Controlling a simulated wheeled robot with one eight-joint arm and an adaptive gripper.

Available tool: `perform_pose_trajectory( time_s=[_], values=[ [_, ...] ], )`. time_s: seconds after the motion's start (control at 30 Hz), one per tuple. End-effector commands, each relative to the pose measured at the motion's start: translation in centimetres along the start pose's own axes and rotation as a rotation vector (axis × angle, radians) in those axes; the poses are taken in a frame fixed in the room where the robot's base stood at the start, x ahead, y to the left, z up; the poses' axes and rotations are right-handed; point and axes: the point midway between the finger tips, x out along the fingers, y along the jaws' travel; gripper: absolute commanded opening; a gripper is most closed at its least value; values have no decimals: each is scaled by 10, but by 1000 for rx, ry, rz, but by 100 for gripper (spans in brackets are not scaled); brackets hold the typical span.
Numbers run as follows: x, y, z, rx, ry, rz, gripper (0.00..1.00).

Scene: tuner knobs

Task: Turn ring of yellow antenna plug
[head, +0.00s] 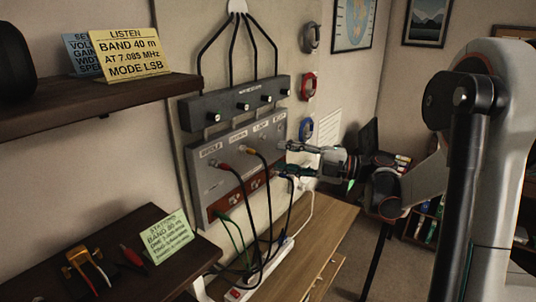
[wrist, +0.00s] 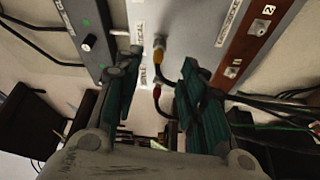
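The yellow antenna plug (head: 251,151) sits in a socket on the grey panel (head: 211,181), with a black cable hanging from it. In the wrist view the yellow plug (wrist: 159,44) appears ahead, between the lines of my fingers. My gripper (head: 283,159) is at the panel's right end, to the right of the yellow plug. In the wrist view my gripper (wrist: 158,68) is open, with nothing held between its fingers. Its exact distance to the plug is hard to tell. The plug's ring is too small to make out.
A red plug (head: 224,166) is left of the yellow one, also with a cable. A grey knob strip (head: 228,107) is mounted above. A reddish-brown socket strip (head: 228,203) with cables lies below. A power strip (head: 252,280) and wooden cabinet (head: 318,250) stand underneath. A dark shelf (head: 130,96) juts out left.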

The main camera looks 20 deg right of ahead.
Motion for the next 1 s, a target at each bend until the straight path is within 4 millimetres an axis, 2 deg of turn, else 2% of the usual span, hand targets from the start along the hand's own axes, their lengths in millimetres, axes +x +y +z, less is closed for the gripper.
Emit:
perform_pose_trajectory(
  time_s=[0.1,0.23,0.67,0.83,1.0],
  values=[
    [-18,0,1,0,-2,1,38],
    [-28,0,0,0,-1,1,38],
    [-31,0,0,11,-1,0,38],
    [-28,1,-1,178,-16,1,38],
    [-23,2,-3,540,-48,12,38]
  ],
)
